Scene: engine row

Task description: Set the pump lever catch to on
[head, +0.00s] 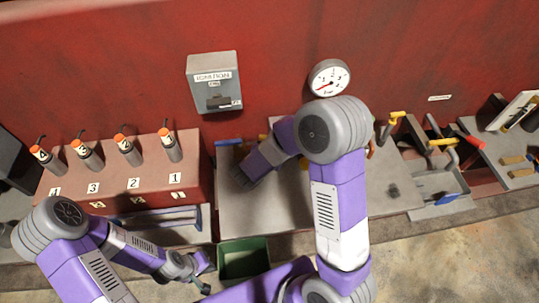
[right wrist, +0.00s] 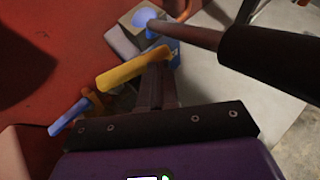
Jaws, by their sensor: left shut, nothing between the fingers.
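I cannot pick out the pump lever catch for sure. Yellow-handled levers (head: 441,142) and a red-handled lever (head: 470,141) stand on the right side of the bench in the head view. In the right wrist view a yellow handle (right wrist: 134,68) lies across the tips of my right gripper (right wrist: 158,72); its dark fingers look close together, but whether they grip the handle is unclear. A grey rod with a thick black sleeve (right wrist: 270,58) crosses at upper right. My left gripper (head: 196,272) is shut and empty, low beside the green bin, away from the levers.
A green bin (head: 244,259) stands at the bench front. An ignition box (head: 214,82) and a round gauge (head: 329,78) hang on the red wall. Several orange-topped cylinders (head: 127,151) stand on the red block (head: 152,185) at left. My right arm covers part of the middle bench.

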